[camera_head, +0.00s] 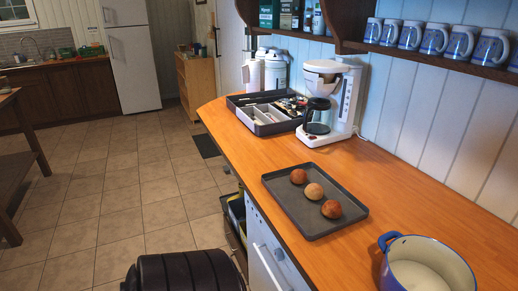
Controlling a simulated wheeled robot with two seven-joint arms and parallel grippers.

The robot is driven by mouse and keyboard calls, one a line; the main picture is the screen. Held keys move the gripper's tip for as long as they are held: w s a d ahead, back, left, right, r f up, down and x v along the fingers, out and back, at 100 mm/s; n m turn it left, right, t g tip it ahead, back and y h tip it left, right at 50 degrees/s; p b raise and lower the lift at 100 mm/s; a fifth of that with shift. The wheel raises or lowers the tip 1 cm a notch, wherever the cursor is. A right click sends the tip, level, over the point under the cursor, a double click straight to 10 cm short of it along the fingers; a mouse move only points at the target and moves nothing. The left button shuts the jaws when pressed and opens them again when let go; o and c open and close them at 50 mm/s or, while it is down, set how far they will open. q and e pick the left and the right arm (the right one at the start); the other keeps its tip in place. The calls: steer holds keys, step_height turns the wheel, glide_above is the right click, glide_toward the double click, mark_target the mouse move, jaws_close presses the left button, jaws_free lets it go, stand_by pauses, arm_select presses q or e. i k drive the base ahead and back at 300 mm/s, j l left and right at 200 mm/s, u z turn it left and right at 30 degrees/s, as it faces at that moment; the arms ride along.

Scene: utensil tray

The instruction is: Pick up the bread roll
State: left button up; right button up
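Three round bread rolls lie in a row on a dark grey baking tray (285,202) on the wooden counter. The far roll (298,176) is brown, the middle roll (314,191) is paler tan, and the near roll (331,209) is reddish brown. The rolls look slightly apart from each other. Neither of my grippers shows in the head view, so nothing is seen holding or touching a roll.
A blue pot (387,240) stands at the counter's near right. Behind the tray are a white coffee maker (350,95) with a glass jug and a utensil tray (290,127). Mugs (434,39) line a wall shelf. Bare counter (255,150) surrounds the baking tray.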

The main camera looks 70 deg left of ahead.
mark_target(299, 177)
steer(key=u, duration=1.7)
